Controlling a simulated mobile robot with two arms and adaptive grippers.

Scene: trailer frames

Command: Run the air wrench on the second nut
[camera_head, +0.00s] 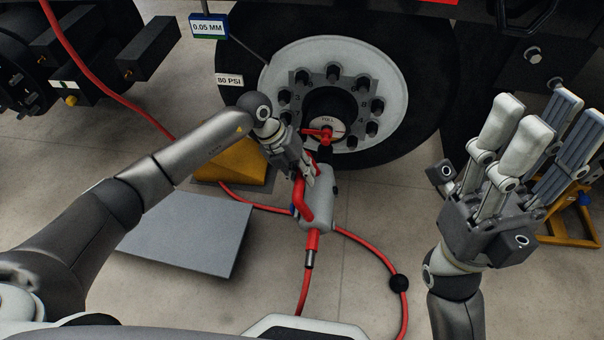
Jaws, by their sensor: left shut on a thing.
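The air wrench (318,213) has a grey-white body, a red handle and a red hose at its lower end. My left gripper (306,178) is shut on the air wrench, in front of the wheel. The wrench's dark nose points up toward the lower part of the hub (334,112); I cannot tell whether it touches a nut. Several dark nuts (333,72) ring the hub on the pale wheel rim (398,85). A red piece (320,134) sits at the hub's lower edge. My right gripper (542,120) is open and empty at the right.
A yellow wheel chock (232,160) stands left of the tire. A grey plate (190,232) lies on the floor. The red hose (380,254) loops across the floor. A yellow stand (570,222) is behind my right gripper. A "0.05 MM" gauge (208,27) hangs at the top.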

